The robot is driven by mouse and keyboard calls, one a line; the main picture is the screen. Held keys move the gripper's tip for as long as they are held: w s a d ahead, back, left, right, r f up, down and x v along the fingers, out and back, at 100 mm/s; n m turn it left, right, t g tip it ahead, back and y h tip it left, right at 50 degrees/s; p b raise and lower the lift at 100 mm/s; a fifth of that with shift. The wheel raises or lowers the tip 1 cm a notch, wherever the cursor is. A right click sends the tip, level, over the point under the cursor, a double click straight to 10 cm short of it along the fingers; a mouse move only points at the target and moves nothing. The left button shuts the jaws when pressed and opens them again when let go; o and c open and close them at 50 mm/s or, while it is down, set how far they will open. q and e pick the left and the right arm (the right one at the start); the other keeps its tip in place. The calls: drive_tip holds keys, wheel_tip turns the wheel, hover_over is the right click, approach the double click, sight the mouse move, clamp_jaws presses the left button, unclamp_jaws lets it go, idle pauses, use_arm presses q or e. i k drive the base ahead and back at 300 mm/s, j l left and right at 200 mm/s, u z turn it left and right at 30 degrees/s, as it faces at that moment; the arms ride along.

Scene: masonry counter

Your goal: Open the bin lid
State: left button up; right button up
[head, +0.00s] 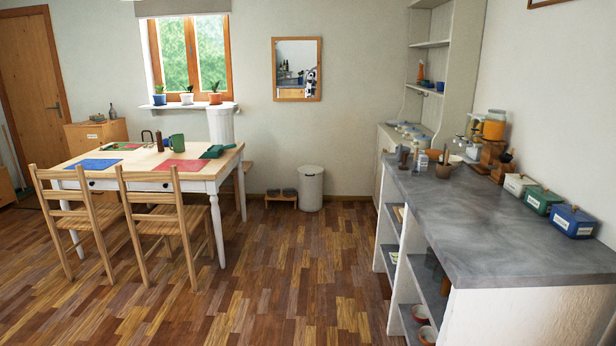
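A white cylindrical bin (310,190) stands on the wooden floor against the back wall, near the middle of the head view. Its lid (311,170) lies flat on top and looks closed. A taller white container (221,124) shows behind the dining table, its lower part hidden; I cannot tell what it is. Neither of my grippers is in the head view.
A dining table (205,183) with two wooden chairs (165,222) stands on the left. A grey-topped masonry counter (470,226) runs along the right. A small low rack (281,197) sits left of the bin. The floor (300,270) between is clear.

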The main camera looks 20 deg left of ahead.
sight(310, 171)
drive_tip(key=i+u, duration=0.15)
drive_tip(key=u, duration=0.3)
drive_tip(key=i, duration=6.85)
drive_tip(key=j+u, duration=0.05)
drive_tip(key=j, duration=0.1)
